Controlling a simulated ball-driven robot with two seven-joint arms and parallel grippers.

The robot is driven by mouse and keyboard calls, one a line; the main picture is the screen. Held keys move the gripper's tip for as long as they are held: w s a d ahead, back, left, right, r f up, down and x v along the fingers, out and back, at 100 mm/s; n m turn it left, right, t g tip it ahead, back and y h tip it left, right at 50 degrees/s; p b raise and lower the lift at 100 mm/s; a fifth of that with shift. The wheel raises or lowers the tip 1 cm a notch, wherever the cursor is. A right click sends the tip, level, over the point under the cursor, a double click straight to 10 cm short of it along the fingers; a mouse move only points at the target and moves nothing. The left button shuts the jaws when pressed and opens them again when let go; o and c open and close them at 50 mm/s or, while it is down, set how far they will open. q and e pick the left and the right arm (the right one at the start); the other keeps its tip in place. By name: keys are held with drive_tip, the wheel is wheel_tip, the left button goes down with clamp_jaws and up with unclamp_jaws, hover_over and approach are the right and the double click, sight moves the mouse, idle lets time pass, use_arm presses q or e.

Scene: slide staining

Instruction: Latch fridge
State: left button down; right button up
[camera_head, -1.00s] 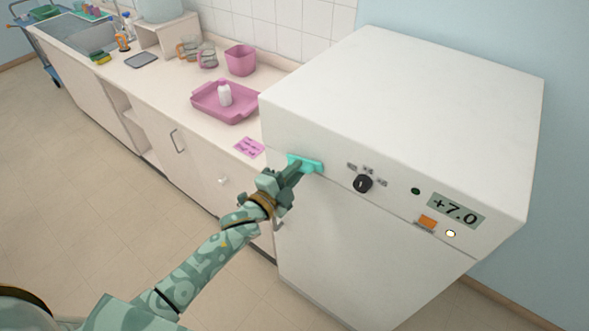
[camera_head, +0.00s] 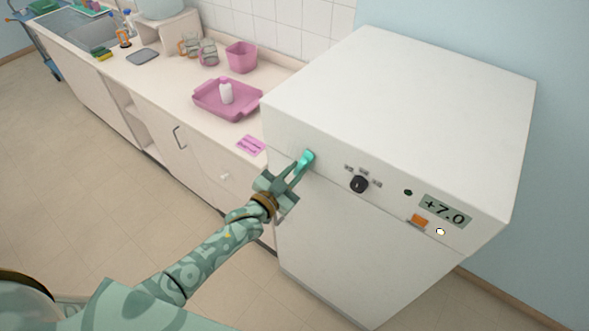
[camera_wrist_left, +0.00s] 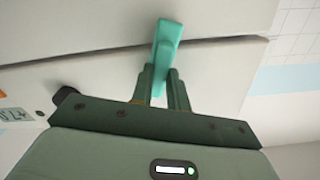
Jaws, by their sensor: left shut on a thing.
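The white fridge (camera_head: 350,250) stands at the right in the head view, with its door closed against the upper panel as far as I can see. A teal latch handle (camera_head: 306,158) sits on its front at the seam near the left edge, turned to a steep tilt. My left gripper (camera_head: 298,174) is shut on this handle. In the left wrist view the handle (camera_wrist_left: 165,42) stands across the seam between the two fingers (camera_wrist_left: 162,88). The fingers hide part of it. My right gripper is not in view.
The fridge front also has a black knob (camera_head: 359,184), an orange switch (camera_head: 418,221) and a +7.0 display (camera_head: 444,211). A counter with a pink tray (camera_head: 240,112), pink bin (camera_head: 241,56) and pink note (camera_head: 251,145) lies to the left. The floor in front is clear.

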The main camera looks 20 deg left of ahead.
use_arm(q)
drive_tip(key=shift+f+n+p, duration=0.1)
drive_tip(key=shift+n+p, duration=0.35)
drive_tip(key=shift+n, duration=1.45)
drive_tip(key=c, duration=1.4)
unclamp_jaws()
drive_tip(key=shift+o, duration=0.2)
drive_tip(key=v, duration=1.6)
drive_tip(key=shift+s, duration=0.2)
drive_tip(key=shift+a, duration=0.1)
